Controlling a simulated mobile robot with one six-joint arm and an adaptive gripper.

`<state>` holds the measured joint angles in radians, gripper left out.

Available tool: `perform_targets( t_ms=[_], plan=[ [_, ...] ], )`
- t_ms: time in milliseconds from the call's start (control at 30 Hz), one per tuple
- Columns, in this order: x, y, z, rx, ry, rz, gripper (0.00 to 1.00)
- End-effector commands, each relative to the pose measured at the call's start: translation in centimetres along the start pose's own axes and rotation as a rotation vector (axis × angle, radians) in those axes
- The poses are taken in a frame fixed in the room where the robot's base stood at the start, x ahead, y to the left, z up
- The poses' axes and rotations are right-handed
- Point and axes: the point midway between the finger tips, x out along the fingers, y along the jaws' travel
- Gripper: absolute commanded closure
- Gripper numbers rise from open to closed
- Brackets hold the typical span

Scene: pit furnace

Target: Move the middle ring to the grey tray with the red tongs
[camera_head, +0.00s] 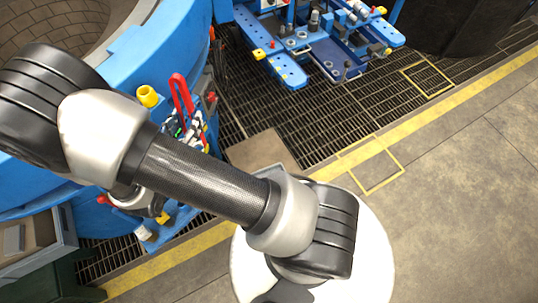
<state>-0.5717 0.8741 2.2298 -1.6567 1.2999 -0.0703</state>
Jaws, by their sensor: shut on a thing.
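The red tongs (182,95) show as a narrow red loop standing up beside the blue furnace wall. My gripper (188,125) is just below the loop, partly hidden behind my own arm, and appears shut on the tongs. The tips of the tongs cannot be made out. I cannot make out the middle ring or any other ring. A grey open-topped box (48,250) stands at the lower left; I cannot tell whether it is the grey tray.
The blue furnace rim (165,50) curves around a brick-lined pit (50,22) at upper left. A yellow cylinder (148,96) sits on the rim. A blue fixture (320,45) stands on dark grating at the top. The concrete floor at right is clear.

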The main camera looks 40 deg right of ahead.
Motion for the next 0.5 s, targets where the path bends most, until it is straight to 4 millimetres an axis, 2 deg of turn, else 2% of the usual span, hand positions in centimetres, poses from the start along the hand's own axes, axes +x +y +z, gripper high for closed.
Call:
perform_targets(
  t_ms=[167,367,500],
  plan=[
    [3.1,-0.1,-2.9,0.003,-0.006,-0.035,1.0],
    [9.1,-1.2,-8.8,0.011,-0.013,-0.094,1.0],
    [13.4,-3.2,-13.7,0.021,-0.015,-0.136,1.0]
  ],
)
